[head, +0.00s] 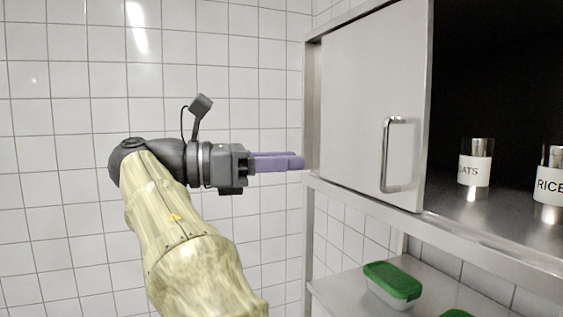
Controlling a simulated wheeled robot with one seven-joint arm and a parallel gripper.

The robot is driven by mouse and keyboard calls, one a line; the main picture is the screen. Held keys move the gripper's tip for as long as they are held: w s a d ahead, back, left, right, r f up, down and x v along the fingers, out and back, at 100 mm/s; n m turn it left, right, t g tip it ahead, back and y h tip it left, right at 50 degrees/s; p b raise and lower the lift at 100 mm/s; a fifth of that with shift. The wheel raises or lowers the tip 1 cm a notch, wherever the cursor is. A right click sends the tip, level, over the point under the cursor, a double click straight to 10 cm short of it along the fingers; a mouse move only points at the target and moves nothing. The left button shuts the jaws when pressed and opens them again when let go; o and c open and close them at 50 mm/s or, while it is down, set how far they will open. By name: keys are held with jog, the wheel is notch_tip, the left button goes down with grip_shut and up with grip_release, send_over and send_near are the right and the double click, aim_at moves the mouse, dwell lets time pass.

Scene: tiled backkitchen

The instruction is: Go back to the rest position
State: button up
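My gripper (303,162) is at the centre of the head view, at the end of my arm, pointing right. Its purple fingers lie close together in this side view, and I see nothing between them. Whether they are fully shut is hard to tell. The fingertips are just left of the cabinet's left edge, near its lower corner. I cannot tell whether they touch it.
A metal cabinet has a sliding door (362,100) with a handle (386,155); its right side is open. Inside stand jars labelled "ATS" (475,170) and "RICE" (549,187). Below, a green-lidded container (392,281) sits on a shelf (345,297). A tiled wall (60,110) is at left.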

jog(key=w+d+f+n+t+y+b, duration=0.1)
jog(key=w+d+f+y, duration=0.1)
jog(key=w+d+f, duration=0.4)
jog(key=w+d+f+t+y+b, duration=0.1)
jog(key=w+d+f+y, duration=0.15)
jog(key=f, duration=0.55)
jog(key=w+d+f+m+y+b, duration=0.1)
jog(key=w+d+f+m+y, duration=0.15)
jog(key=f, duration=1.15)
jog(key=s+f+m+g+y+b, duration=0.1)
jog(key=s+f+m+y, duration=0.2)
jog(key=s+f+m, duration=0.3)
jog(key=s+d+f+m+y+b, duration=0.1)
jog(key=s+f+m+y, duration=0.3)
jog(key=f, duration=1)
jog(key=s+d+f+m+g+y+b, duration=0.1)
jog(key=s+f+m+y+b, duration=0.1)
jog(key=s+f+m, duration=0.6)
notch_tip(320, 180, down, 3)
jog(key=s+y, duration=0.1)
jog(key=s, duration=0.1)
jog(key=shift+s+g+y, duration=0.3)
jog(key=shift+s+y, duration=0.1)
jog(key=shift+m, duration=0.25)
